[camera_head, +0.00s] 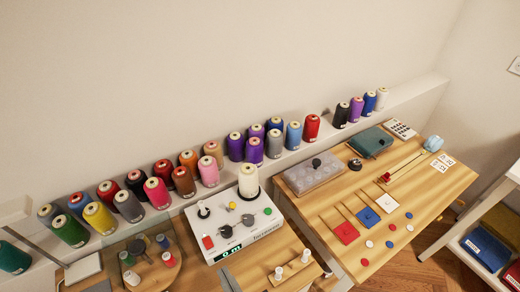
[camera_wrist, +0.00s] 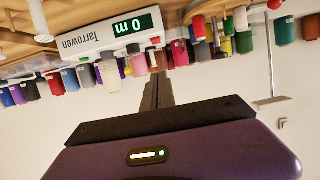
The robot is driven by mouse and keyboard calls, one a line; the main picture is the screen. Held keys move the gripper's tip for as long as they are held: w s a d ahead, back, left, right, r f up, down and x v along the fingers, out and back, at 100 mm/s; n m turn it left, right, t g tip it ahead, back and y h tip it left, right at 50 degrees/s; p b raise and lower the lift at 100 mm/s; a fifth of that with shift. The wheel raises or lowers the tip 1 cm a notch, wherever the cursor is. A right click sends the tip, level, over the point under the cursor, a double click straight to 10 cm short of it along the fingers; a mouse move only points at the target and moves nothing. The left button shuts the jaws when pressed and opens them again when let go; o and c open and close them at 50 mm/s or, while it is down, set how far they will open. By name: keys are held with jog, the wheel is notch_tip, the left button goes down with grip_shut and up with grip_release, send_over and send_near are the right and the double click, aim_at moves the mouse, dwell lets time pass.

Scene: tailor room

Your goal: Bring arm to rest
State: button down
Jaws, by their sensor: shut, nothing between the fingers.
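My gripper (camera_wrist: 158,88) shows in the wrist view, with its dark fingers together and nothing between them. It points toward the thread machine, apart from it as far as I can tell. The wrist view is upside down. I cannot make out the gripper for certain in the head view. The white machine (camera_head: 218,220), with a green display reading 0 m, stands on the left table and also shows in the wrist view (camera_wrist: 95,40). A cream spool (camera_head: 248,180) stands upright at its back right corner.
Several thread spools line the wall shelf (camera_head: 225,176). A round wooden stand (camera_head: 143,271) with small spools is left of the machine. The right table (camera_head: 438,192) holds a clear-lidded box (camera_head: 310,175), a teal case (camera_head: 370,142) and coloured squares. A shelf with bins (camera_head: 485,248) stands at far right.

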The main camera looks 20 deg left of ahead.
jog(key=s+d+r+m+t+h, duration=0.1)
jog(key=d+r+m+t+h, duration=0.15)
jog(key=d, duration=0.65)
jog(key=s+d+r+m+t+h, duration=0.15)
jog(key=d+r+m+t, duration=0.25)
jog(key=d, duration=0.6)
jog(key=s+d+m+h+b, duration=0.1)
jog(key=s+d+m+h, duration=0.2)
jog(key=s+d+h, duration=0.4)
jog(key=s+d+g, duration=0.1)
jog(key=s+d, duration=0.5)
jog(key=d, duration=0.2)
jog(key=shift+s, duration=0.2)
